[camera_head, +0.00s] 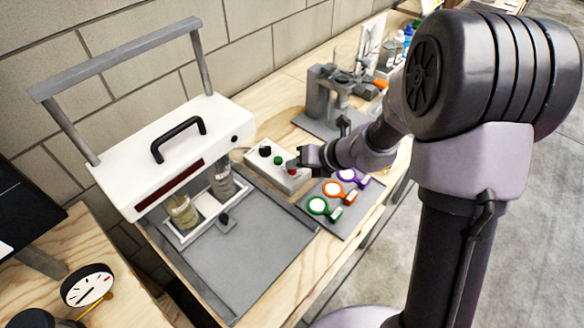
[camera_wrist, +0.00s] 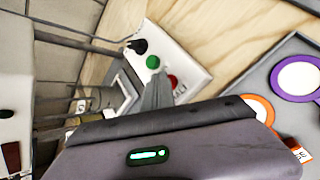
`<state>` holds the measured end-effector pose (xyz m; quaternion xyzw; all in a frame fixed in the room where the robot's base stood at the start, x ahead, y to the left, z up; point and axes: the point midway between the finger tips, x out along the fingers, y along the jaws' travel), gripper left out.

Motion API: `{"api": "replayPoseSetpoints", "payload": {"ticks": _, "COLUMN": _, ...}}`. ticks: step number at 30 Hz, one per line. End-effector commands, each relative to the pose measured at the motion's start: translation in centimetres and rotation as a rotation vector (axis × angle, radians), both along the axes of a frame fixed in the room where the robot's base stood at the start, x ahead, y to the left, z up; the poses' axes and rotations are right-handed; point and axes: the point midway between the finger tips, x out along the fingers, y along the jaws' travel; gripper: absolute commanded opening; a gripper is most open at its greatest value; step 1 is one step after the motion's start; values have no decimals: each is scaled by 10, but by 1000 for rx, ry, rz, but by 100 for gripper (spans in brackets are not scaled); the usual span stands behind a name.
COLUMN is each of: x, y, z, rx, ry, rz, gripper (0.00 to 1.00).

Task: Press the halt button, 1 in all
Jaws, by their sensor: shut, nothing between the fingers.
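A light control box (camera_head: 272,176) stands on the bench with a black knob (camera_head: 265,151), a green button (camera_head: 278,160) and a red button (camera_head: 292,171) in a row. In the wrist view the green button (camera_wrist: 153,62) is clear and the red button (camera_wrist: 172,82) is partly hidden by my fingers. My gripper (camera_wrist: 157,80) is shut and empty, its tips over the box beside the red button. I cannot tell whether they touch it.
A white machine with a black handle (camera_head: 180,138) stands left of the box, over a grey tray (camera_head: 250,255). A grey mat with coloured ring-handled filters (camera_head: 331,188) lies to the right. A grey stand (camera_head: 322,95) is behind.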

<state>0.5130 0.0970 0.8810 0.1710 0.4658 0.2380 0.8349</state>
Motion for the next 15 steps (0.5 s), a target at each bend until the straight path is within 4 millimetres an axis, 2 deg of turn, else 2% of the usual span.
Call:
{"api": "replayPoseSetpoints", "payload": {"ticks": 11, "x": 0, "y": 0, "z": 19, "rx": 0, "ry": 1, "rz": 1, "gripper": 0}}
{"api": "replayPoseSetpoints", "payload": {"ticks": 15, "x": 0, "y": 0, "z": 19, "rx": 0, "ry": 0, "rz": 0, "gripper": 0}}
